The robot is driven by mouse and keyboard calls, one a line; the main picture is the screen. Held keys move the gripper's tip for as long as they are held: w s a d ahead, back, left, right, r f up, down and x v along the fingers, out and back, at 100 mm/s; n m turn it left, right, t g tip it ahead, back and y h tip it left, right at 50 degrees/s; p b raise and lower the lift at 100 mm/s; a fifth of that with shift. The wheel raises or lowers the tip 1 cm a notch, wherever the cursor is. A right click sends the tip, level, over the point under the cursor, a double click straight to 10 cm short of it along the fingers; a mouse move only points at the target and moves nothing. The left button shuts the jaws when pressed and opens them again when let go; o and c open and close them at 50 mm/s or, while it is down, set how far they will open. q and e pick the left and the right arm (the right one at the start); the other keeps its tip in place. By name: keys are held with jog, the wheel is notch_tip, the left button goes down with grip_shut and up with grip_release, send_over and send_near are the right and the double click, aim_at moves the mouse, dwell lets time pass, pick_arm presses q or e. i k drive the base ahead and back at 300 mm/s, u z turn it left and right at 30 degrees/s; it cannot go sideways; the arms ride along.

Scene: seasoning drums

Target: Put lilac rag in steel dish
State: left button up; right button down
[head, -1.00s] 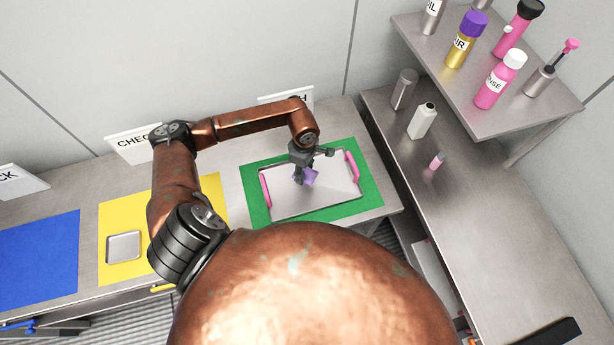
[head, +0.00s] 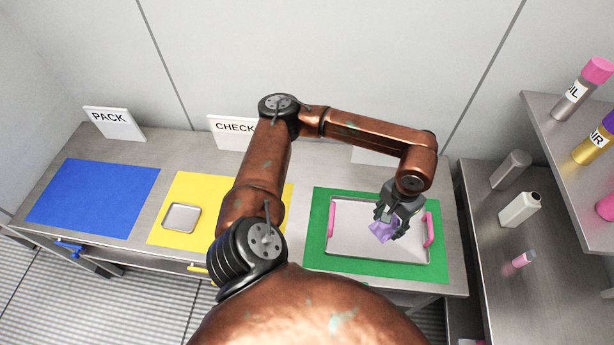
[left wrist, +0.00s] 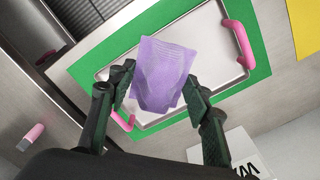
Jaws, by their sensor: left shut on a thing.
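The lilac rag (head: 382,231) is held in my left gripper (head: 391,222), above the tray with pink handles. In the left wrist view the rag (left wrist: 162,72) hangs between the two dark fingers of the gripper (left wrist: 160,90), which are shut on it. The steel dish (head: 181,217) is a small, shallow, empty square dish on the yellow mat, left of my left arm. The gripper is well to the right of the dish. My right gripper is not in view.
The tray (head: 345,254) lies on a green mat (head: 318,230). A yellow mat (head: 190,184) and a blue mat (head: 95,197) lie to the left, with PACK (head: 112,123) and CHECK (head: 233,131) signs behind. Bottles stand at the right, including a white one (head: 519,209).

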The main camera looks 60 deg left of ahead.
aim_at(182, 219)
jog(key=u, duration=0.55)
jog(key=k, duration=1.2)
jog(key=u, duration=1.05)
jog(key=i, duration=0.45)
jog(key=u, duration=0.55)
jog(key=i, duration=0.85)
jog(key=z, duration=0.25)
